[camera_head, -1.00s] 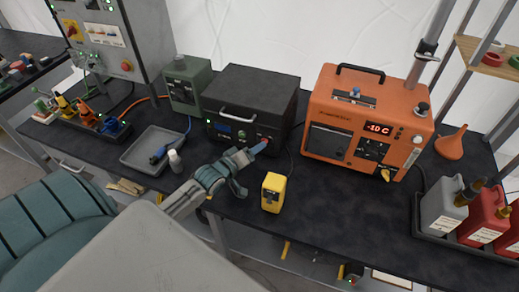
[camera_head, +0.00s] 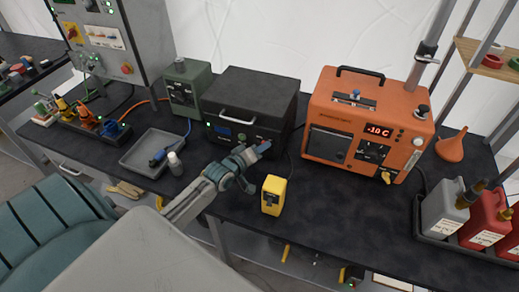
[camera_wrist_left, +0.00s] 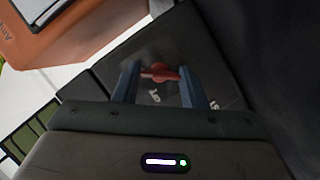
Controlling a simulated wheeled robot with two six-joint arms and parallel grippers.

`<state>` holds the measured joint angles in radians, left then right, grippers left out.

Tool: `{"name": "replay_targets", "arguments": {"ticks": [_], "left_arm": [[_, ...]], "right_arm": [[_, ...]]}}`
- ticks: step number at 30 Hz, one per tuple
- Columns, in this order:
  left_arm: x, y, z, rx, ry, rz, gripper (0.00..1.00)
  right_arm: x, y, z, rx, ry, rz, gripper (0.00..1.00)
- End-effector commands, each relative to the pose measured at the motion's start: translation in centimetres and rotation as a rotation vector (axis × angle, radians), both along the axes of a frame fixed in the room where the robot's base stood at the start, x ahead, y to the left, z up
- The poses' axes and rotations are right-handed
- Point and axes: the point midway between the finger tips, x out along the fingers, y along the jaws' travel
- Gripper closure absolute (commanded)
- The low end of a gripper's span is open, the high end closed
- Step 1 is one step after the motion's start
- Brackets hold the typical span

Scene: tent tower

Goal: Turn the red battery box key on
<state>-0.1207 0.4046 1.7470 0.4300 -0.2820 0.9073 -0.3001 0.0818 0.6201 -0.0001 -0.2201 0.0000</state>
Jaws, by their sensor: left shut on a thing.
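The battery box (camera_head: 262,88) is black with a front handle and stands at the middle back of the bench. Its red key (camera_wrist_left: 160,73) shows on the dark panel in the left wrist view, lying roughly crosswise between the two blue fingers. My left gripper (camera_head: 262,149) is at the lower right of the box front. It is shut on the red key, and it also shows in the left wrist view (camera_wrist_left: 160,82). The fingers hide the key in the head view. My right gripper is not in view.
An orange device (camera_head: 365,122) with a lit display stands to the right of the box. A yellow device (camera_head: 272,195) stands in front. A grey tray (camera_head: 150,150) and white bottle (camera_head: 175,163) are to the left. Fuel cans (camera_head: 485,215) stand far right.

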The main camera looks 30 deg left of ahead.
Motion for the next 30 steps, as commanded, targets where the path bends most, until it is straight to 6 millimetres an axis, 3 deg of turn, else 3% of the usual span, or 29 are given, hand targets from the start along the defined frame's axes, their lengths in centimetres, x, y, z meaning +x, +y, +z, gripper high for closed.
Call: {"name": "replay_targets", "arguments": {"ticks": [8,17,18,20,30], "left_arm": [[0.0,-0.1,0.4,0.110,0.028,0.001,0.85],[0.0,0.0,0.0,0.126,0.030,0.000,0.85],[0.0,0.0,0.0,0.126,0.030,0.000,0.54],[0.0,0.0,0.0,0.126,0.030,0.000,0.42],[-0.2,0.0,0.1,0.126,0.030,-0.001,0.40]], "right_arm": [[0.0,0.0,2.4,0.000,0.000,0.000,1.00],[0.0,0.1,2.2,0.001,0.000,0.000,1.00],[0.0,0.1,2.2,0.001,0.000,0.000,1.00],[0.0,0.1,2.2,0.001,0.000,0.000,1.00],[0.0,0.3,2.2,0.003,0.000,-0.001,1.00]]}}
